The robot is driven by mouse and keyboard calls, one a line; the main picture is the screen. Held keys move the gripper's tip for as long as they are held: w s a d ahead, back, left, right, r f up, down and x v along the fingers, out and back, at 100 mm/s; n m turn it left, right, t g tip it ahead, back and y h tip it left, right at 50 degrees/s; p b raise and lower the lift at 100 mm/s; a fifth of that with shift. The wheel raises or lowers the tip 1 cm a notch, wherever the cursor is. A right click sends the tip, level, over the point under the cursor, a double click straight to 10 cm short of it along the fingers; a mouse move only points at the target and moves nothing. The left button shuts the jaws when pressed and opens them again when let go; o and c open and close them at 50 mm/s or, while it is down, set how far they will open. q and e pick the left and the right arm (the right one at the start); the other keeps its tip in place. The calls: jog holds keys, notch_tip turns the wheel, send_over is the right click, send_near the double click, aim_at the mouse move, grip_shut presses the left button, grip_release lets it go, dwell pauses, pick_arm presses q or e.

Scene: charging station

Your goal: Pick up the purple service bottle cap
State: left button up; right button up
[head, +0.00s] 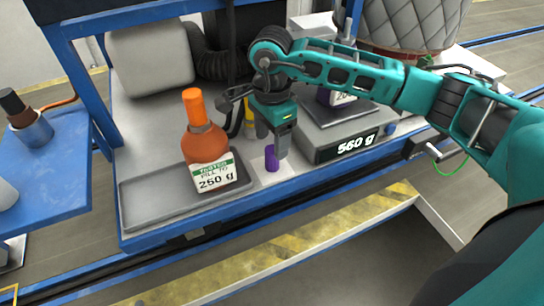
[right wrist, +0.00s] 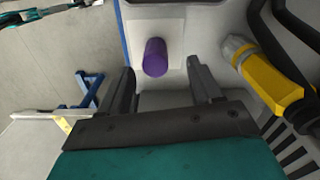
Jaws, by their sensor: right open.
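The purple service bottle cap (head: 271,158) stands on a pale square on the station's shelf, between the orange bottle and the scale. It also shows in the right wrist view (right wrist: 155,57), just beyond my fingers and roughly between their lines. My right gripper (head: 272,143) is right by the cap in the head view, pointing down. In the right wrist view its two fingers (right wrist: 163,84) are apart with nothing between them. Whether a finger touches the cap cannot be told. My left gripper is not in view.
An orange bottle (head: 205,150) labelled 250 g stands on a grey tray (head: 145,207) at left. A scale (head: 345,147) reading 560 g, with a bottle on it, is at right. A yellow connector (right wrist: 262,75) with black hoses lies close to the right finger.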

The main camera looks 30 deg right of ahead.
aim_at(273, 149)
jog(key=f, duration=0.4)
jog(key=shift+s+f, duration=0.25)
jog(key=shift+f, duration=0.1)
jog(key=c, duration=1.1)
jog(key=shift+r, duration=0.2)
